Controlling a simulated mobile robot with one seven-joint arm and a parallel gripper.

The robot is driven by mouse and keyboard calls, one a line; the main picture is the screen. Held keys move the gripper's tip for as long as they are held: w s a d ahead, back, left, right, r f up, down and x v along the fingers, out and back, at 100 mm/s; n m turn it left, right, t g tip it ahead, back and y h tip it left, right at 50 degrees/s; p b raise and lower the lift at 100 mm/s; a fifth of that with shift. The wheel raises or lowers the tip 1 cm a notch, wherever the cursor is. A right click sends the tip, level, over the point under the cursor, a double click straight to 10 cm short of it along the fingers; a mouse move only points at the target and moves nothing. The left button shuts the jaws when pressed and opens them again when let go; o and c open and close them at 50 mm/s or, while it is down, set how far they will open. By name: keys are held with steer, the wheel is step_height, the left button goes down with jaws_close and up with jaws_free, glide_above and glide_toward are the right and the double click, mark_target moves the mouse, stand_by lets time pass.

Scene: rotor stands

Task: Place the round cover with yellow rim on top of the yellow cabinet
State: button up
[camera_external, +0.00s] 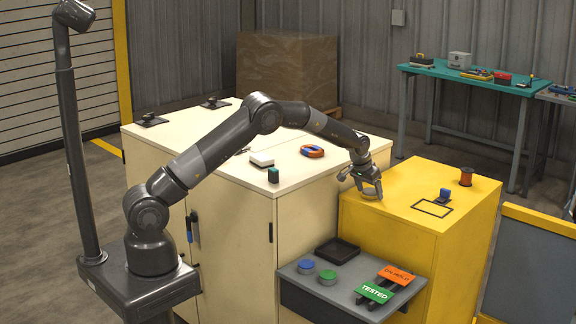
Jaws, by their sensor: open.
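The yellow cabinet (417,234) stands at the right, its flat top lower than the cream cabinet beside it. My gripper (365,188) is open and low over the left part of the yellow top, near the cream cabinet. A small round piece with a yellowish edge (371,195) shows at the fingertips, seemingly on the yellow top. It is probably the round cover, but it is small and partly hidden by the fingers. I cannot tell whether the fingers touch it.
A black rectangle outline (433,208), a blue piece (445,195) and a copper-coloured spool (466,176) are on the yellow top. The cream cabinet (240,190) holds an orange-blue ring (312,151). A grey shelf (345,290) bears a black tray and blue and green caps.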

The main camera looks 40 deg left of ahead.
steer(key=s+a+r, duration=0.4)
steer(key=s+r, duration=0.2)
steer(key=r, duration=0.4)
steer(key=s+a+r, duration=0.3)
steer(key=s+r, duration=0.3)
steer(key=r, duration=0.4)
steer(key=s+a+r+n, duration=0.1)
steer(key=s+a+r, duration=0.3)
steer(key=s, duration=0.3)
steer(key=s+a+r, duration=0.3)
steer(key=s+r, duration=0.1)
steer(key=s, duration=0.4)
steer(key=s+a+f, duration=0.1)
steer(key=s+a, duration=0.2)
steer(key=s, duration=1)
steer(key=s+a+f+t, duration=0.1)
steer(key=s+a+f, duration=0.1)
steer(key=s, duration=1.1)
steer(key=shift+a+f, duration=0.2)
steer(key=shift+a, duration=0.5)
